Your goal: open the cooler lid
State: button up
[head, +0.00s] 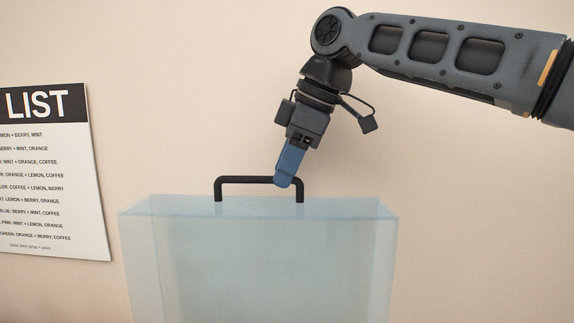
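The cooler (262,265) is a pale blue, translucent box at the bottom middle of the head view. Its lower part is cut off by the picture edge. Its top (190,207) looks flat and level, and I see no clear gap at a lid seam. A black bar handle (240,180) stands up from the top. My gripper (284,182) points down at the right end of this handle, and its blue finger covers part of the bar there. I see the fingers edge-on, so their gap is hidden. I cannot tell whether they touch the handle.
A plain beige wall (170,80) fills the background. A printed list (50,180) with a black header hangs on it at the left. The space above and to the left of the handle is clear. My arm comes in from the upper right.

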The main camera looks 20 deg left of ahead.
grip_shut()
dwell(0.4)
